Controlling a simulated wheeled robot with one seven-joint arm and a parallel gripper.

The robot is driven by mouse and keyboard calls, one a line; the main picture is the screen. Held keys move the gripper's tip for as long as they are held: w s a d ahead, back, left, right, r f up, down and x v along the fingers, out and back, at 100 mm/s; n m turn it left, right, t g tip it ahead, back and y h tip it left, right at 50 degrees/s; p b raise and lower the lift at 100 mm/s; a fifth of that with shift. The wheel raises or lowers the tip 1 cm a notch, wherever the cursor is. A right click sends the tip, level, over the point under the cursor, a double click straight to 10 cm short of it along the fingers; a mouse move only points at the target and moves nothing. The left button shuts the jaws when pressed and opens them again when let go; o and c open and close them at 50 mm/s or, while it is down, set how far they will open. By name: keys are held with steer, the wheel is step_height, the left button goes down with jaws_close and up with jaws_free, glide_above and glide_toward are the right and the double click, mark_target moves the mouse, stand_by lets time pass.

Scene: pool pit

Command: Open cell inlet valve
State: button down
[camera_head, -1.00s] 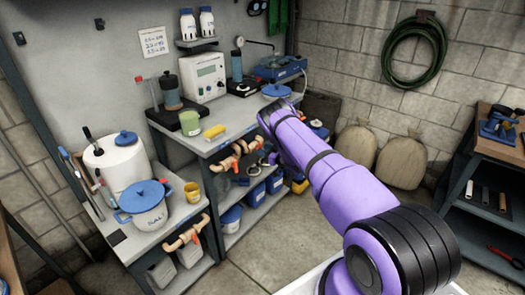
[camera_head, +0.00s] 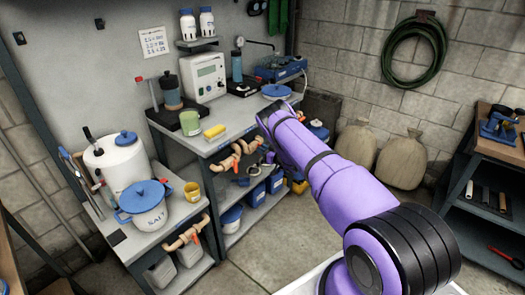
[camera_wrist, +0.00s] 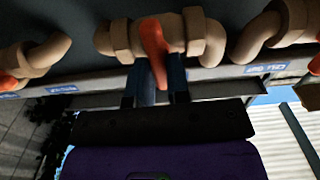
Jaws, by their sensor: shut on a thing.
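In the wrist view, a tan pipe valve (camera_wrist: 118,40) with a red-orange lever (camera_wrist: 154,45) is at the top centre. My gripper (camera_wrist: 162,72) has its two dark fingers on either side of the lever and is shut on it. The lever lies across the valve body and points down the picture, between the fingers. In the head view, tan pipes and valves (camera_head: 226,163) run along the front of the bench, with an orange lever on one. My arm hides most of my gripper there.
Other tan pipes with orange levers flank the valve in the wrist view (camera_wrist: 32,58). Small blue labels line the edge beside them. The bench (camera_head: 235,118) holds instruments and jars. Another tan valve (camera_head: 184,238) sits lower left. Blue-lidded containers (camera_head: 256,194) stand below the bench. Floor is clear in front.

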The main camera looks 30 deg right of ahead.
steer(key=n, duration=1.1)
steer(key=f+n, duration=0.1)
steer(key=n, duration=0.5)
steer(key=shift+s+a, duration=0.15)
steer(key=shift+a, duration=0.15)
steer(key=shift+n, duration=0.4)
steer(key=c, duration=1.1)
jaws_free()
steer(key=v, duration=1)
steer(key=shift+s+d+r, duration=0.1)
steer(key=shift+s, duration=0.3)
